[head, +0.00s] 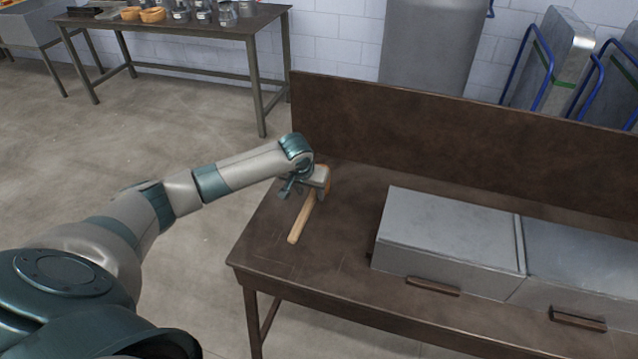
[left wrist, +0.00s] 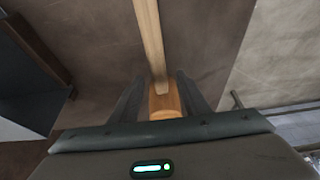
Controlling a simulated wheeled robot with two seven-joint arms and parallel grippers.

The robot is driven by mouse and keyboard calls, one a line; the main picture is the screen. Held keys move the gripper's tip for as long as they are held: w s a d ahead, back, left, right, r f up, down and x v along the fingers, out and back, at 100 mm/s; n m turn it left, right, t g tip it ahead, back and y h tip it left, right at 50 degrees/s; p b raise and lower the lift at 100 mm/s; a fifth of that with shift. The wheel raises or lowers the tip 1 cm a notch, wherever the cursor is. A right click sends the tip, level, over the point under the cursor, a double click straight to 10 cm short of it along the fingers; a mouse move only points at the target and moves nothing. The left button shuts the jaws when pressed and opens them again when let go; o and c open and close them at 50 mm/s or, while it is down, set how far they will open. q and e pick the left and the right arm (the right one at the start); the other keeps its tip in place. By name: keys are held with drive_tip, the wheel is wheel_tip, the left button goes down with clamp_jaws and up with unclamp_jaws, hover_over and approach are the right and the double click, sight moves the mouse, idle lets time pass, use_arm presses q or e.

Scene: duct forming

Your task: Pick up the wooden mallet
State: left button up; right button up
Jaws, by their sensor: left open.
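The wooden mallet (head: 301,218) lies on the left part of the dark brown workbench (head: 335,240). Its pale handle points toward the bench's front edge, and its head is partly hidden by my left gripper (head: 303,191). In the left wrist view the handle (left wrist: 151,42) runs up the picture, and the orange-brown head (left wrist: 164,102) sits between the two dark fingers of my left gripper (left wrist: 164,97). The fingers are open, one on each side of the head. I cannot tell whether they touch it. My right gripper is in neither view.
Grey metal boxes with drawer handles (head: 448,232) stand on the bench right of the mallet. A raised brown back panel (head: 420,125) closes the bench's rear. Another table (head: 200,28) with containers stands at the back left. The bench top around the handle is clear.

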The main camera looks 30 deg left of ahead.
sight(312, 196)
use_arm(q)
drive_tip(key=shift+f, duration=0.1)
drive_tip(key=shift+w+f+p, duration=0.3)
drive_tip(key=shift+f+p, duration=0.15)
drive_tip(key=shift+p, duration=0.15)
drive_tip(key=p+x, duration=0.1)
drive_tip(key=x, duration=0.1)
drive_tip(key=shift+w+f, duration=0.15)
drive_tip(key=shift+f, duration=0.2)
drive_tip(key=shift+w+a+f, duration=0.1)
drive_tip(key=shift+w+f, duration=0.1)
drive_tip(key=shift+f, duration=0.35)
drive_tip(key=shift+r, duration=0.1)
clamp_jaws()
